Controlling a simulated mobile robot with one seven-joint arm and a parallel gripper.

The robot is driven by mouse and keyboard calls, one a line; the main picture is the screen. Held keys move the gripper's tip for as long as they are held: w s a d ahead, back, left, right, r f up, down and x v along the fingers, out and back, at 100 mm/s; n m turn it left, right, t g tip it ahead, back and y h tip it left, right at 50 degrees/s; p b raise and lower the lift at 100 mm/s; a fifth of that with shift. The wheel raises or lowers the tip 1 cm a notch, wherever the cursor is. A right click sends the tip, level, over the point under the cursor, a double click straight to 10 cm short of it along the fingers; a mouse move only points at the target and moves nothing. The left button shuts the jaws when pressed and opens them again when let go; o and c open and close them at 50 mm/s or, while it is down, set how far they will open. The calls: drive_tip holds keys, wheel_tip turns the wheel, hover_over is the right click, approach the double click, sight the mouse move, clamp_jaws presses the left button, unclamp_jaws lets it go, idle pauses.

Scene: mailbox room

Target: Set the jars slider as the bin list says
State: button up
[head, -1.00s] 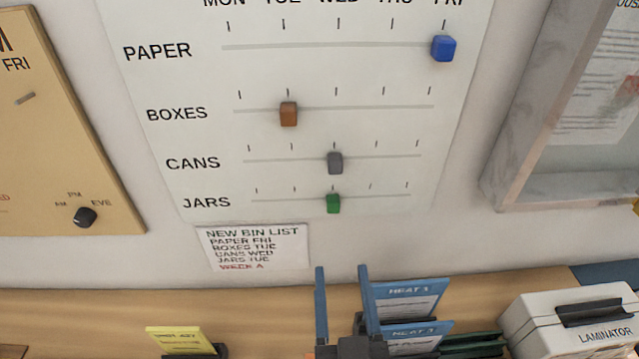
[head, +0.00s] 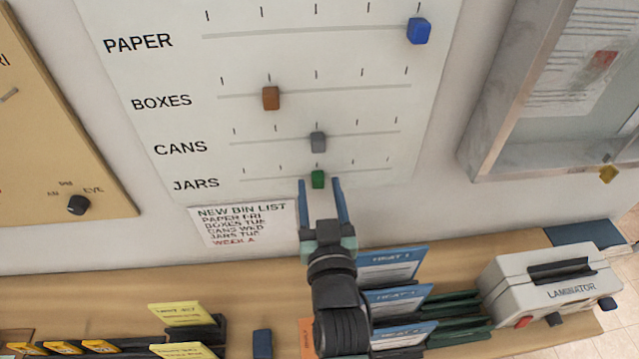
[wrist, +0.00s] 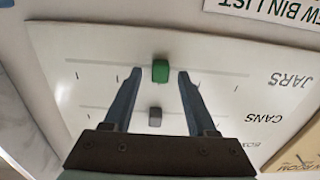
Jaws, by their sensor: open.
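The green jars slider (head: 318,179) sits on the lowest track of the white board (head: 420,110), at the third of its marks, under WED. It also shows in the wrist view (wrist: 160,71). The bin list (head: 243,224) below the board reads paper Fri, boxes Tue, cans Wed, jars Tue. My gripper (head: 319,184) is open, with one finger on each side of the green slider and a gap on both sides. In the wrist view, the fingertips (wrist: 159,75) flank the slider; whether they reach the board is hard to tell.
The grey cans slider (head: 318,142) is just above the jars slider. The brown boxes slider (head: 271,98) and blue paper slider (head: 419,31) are higher up. Below, a wooden shelf (head: 120,290) holds blue leaflets (head: 395,265) and a laminator (head: 550,285). The jars track is clear on both sides.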

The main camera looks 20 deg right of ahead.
drive_tip(key=shift+w+d, duration=0.1)
drive_tip(key=shift+w, duration=0.25)
drive_tip(key=shift+c, duration=0.3)
clamp_jaws()
idle(1.0)
